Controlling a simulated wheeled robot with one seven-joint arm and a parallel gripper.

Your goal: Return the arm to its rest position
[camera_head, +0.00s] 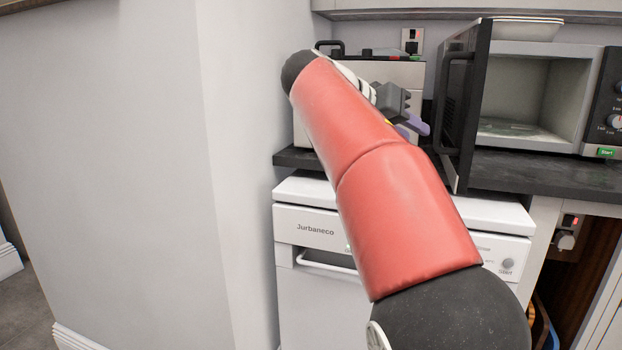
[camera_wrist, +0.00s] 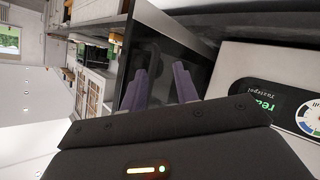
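My red and black arm reaches up and forward across the head view. My gripper (camera_head: 418,127) is beyond the forearm, above the counter and left of the microwave's open door; the arm partly hides it. In the wrist view its two purple fingers (camera_wrist: 160,88) stand apart, with a visible gap and nothing between them. The gripper is open and empty.
A microwave (camera_head: 590,75) stands right with its dark door (camera_head: 462,105) open, close to my gripper. A pale appliance (camera_head: 410,74) is behind my arm; a white appliance with a dial (camera_wrist: 275,62) fills the wrist view's right. A wall (camera_head: 160,150) stands left, a dishwasher (camera_head: 305,225) below.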

